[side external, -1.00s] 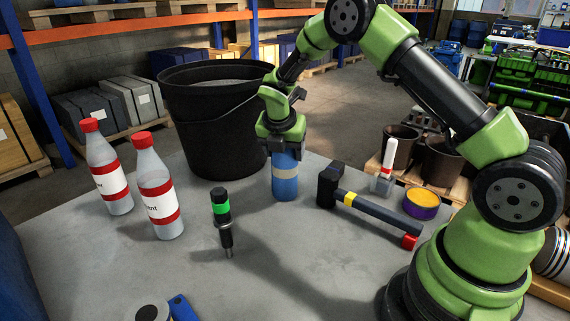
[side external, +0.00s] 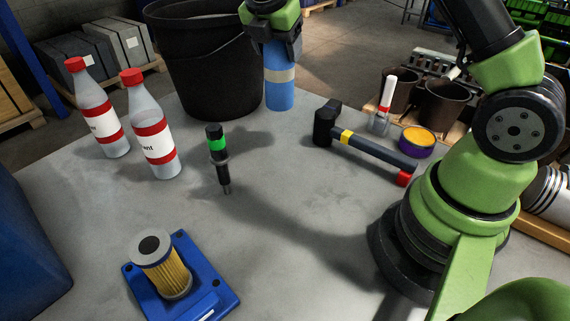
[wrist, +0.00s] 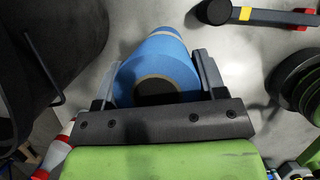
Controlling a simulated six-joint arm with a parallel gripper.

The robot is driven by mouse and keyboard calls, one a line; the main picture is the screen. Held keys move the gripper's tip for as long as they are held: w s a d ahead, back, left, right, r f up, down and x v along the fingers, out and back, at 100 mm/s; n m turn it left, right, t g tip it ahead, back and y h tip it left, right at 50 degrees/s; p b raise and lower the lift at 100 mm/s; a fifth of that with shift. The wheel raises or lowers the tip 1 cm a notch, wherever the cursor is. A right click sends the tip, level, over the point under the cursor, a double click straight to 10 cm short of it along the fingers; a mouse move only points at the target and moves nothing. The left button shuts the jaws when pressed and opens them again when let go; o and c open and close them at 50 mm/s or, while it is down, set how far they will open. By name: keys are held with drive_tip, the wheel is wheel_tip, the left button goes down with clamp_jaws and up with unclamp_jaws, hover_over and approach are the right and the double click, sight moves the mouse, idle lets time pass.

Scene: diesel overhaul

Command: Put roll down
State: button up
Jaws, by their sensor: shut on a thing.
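The roll (side external: 280,92) is a blue cylinder with a pale band, upright beside the black bucket. My gripper (side external: 279,54) is shut around its upper part from above. In the wrist view the roll (wrist: 155,50) sits between the two fingers (wrist: 155,75), its dark round core facing the camera. The roll's lower end shows near the far edge of the grey table (side external: 300,200). I cannot tell whether it touches the table.
The black bucket (side external: 200,75) stands close left of the roll. A hammer (side external: 365,145) lies to its right, near an orange-topped tin (side external: 417,140). An injector (side external: 218,160), two bottles (side external: 155,140) and a filter (side external: 165,270) on a blue base stand left. The middle table is clear.

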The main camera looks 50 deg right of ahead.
drive_tip(key=s+a+m+g+y, duration=0.3)
drive_tip(key=s+a+m+g, duration=0.2)
drive_tip(key=s+a+m, duration=1.05)
drive_tip(key=w+d+f+m, duration=0.1)
drive_tip(key=w+f+m, duration=0.1)
drive_tip(key=f, duration=0.7)
drive_tip(key=shift+w+d+f+y, duration=0.3)
drive_tip(key=shift+w+d, duration=0.1)
drive_tip(key=shift+w, duration=0.2)
drive_tip(key=shift+m, duration=0.25)
drive_tip(key=o, duration=1.3)
drive_tip(key=shift+c, duration=0.2)
